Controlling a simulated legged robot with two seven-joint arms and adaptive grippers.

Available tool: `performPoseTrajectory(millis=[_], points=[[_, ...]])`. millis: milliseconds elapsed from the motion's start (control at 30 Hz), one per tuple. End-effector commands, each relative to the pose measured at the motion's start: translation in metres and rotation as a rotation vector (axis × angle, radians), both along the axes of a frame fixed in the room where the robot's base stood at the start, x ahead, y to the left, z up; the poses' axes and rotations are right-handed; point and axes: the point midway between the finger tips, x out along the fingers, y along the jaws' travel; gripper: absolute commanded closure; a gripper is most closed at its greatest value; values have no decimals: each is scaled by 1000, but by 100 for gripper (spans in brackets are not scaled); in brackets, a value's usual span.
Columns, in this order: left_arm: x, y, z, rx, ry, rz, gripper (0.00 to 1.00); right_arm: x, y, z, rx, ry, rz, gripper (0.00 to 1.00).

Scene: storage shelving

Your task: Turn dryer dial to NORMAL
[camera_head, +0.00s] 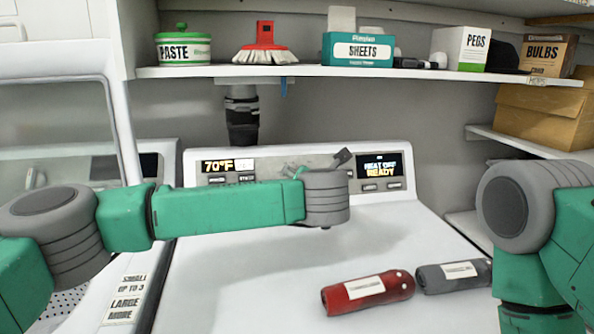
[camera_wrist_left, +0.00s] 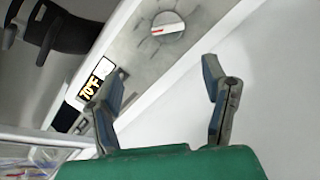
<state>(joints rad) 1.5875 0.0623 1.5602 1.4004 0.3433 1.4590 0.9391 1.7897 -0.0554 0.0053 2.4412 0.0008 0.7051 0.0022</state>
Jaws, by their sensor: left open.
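The dryer dial (camera_wrist_left: 167,28) is a round grey knob with a red pointer mark, on the control panel (camera_wrist_left: 140,50) in the left wrist view. In the head view my left arm hides it. My left gripper (camera_wrist_left: 161,72) is open, its two fingers spread and empty, apart from the dial. In the head view the left gripper (camera_head: 315,165) is partly hidden behind my wrist, in front of the dryer panel between the two displays. The dryer (camera_head: 230,270) is white; its right display (camera_head: 380,168) reads READY. My right arm shows at the right, but its gripper is out of view.
A red cylinder (camera_head: 367,292) and a dark grey cylinder (camera_head: 453,277) lie on the dryer top. A shelf (camera_head: 210,72) above holds a paste tub (camera_head: 183,50), a red brush (camera_head: 265,45), a SHEETS box (camera_head: 358,50) and other boxes. A dark duct (camera_head: 242,115) rises behind the panel.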

Motion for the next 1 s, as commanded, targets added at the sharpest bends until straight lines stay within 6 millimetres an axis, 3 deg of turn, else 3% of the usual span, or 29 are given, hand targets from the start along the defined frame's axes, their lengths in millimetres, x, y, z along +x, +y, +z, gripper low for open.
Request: performPoseTrajectory(millis=[200,600,1000], points=[[20,-7,-10,6,7,2,32,0,0,0,-1,0,-1,100],[88,21,-31,-13,3,5,32,0,-1,0,-1,0,-1,100],[123,10,-43,1,2,1,32,0,0,-2,-1,0,-1,100]])
